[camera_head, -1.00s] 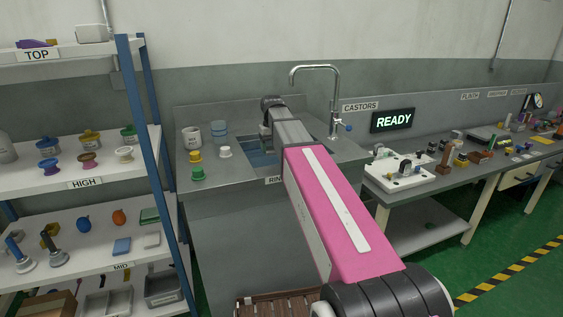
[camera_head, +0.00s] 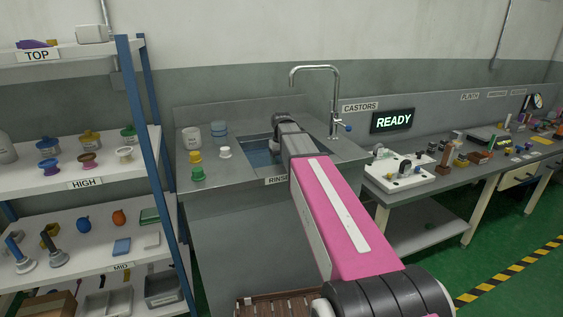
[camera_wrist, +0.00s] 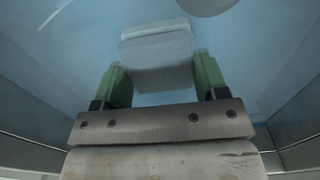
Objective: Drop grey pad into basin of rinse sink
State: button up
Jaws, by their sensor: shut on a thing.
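The grey pad (camera_wrist: 157,58) shows in the wrist view as a pale grey block between the two green fingers of my gripper (camera_wrist: 163,78). My gripper is shut on it. Behind the pad lies the blue inside of the rinse sink's basin (camera_wrist: 65,80), with a round grey shape at the top edge. In the head view the basin (camera_head: 258,158) of the rinse sink (camera_head: 225,180) is partly covered by my arm. The pad and fingertips are hidden there behind my arm. I cannot tell whether the pad touches the basin floor.
A tall tap (camera_head: 335,100) stands behind the basin. A shelf (camera_head: 85,180) is at the left and a workbench (camera_head: 450,170) at the right.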

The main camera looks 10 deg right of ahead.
aim_at(281, 162)
jog(key=shift+f, duration=0.35)
jog(key=o, duration=0.9)
jog(key=shift+r, duration=0.1)
notch_tip(281, 162, up, 8)
jog(key=shift+r, duration=0.1)
jog(key=shift+s, duration=0.1)
